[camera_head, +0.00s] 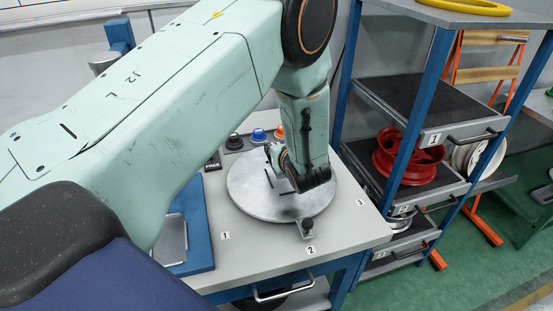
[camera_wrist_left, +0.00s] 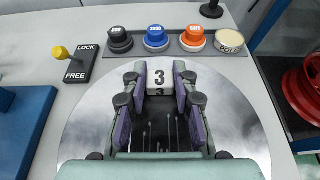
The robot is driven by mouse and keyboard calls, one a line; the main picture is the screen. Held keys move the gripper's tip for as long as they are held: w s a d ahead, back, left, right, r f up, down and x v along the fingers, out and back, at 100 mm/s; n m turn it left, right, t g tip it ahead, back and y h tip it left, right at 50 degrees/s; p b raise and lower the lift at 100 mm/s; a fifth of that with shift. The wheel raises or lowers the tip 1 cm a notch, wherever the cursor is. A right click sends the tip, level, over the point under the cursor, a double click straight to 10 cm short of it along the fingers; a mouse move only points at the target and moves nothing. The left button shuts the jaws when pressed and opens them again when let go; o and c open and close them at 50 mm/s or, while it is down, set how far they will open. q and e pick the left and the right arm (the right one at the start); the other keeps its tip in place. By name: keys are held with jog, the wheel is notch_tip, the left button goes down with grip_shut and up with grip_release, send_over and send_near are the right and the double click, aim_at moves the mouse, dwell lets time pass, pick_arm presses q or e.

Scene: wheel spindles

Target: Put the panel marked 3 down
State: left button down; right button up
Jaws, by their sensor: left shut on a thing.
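My left gripper (camera_head: 292,174) is low over a round grey metal disc (camera_head: 250,201) on the workbench. The disc also shows in the left wrist view (camera_wrist_left: 240,133), under the fingers. In that view the two fingers of the left gripper (camera_wrist_left: 160,85) are shut on a pale piece marked 3 (camera_wrist_left: 159,68), which sits between the fingertips. The numeral appears a second time, darker, just below. The panel's full outline is hidden by the gripper, and I cannot tell whether it touches the disc. My right gripper is not in view.
Black, blue and orange knobs (camera_wrist_left: 155,38) stand behind the disc, with a LOCK/FREE switch (camera_wrist_left: 78,63) to their left. A blue tray (camera_head: 196,222) lies left of the disc. A shelf rack with a red wheel (camera_head: 405,158) stands at the right. Bench labels 1, 2 and 3 mark the front.

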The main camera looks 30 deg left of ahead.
pick_arm(q)
jog(key=f, duration=0.3)
jog(key=shift+w+d+f, duration=0.15)
jog(key=shift+w+f, duration=0.1)
jog(key=shift+f, duration=0.4)
jog(key=shift+s, duration=0.15)
jog(key=shift+f, duration=0.1)
jog(key=shift+f, duration=0.2)
jog(key=c, duration=1.1)
grip_release()
jog(key=shift+o, duration=0.2)
jog(key=shift+r, duration=0.1)
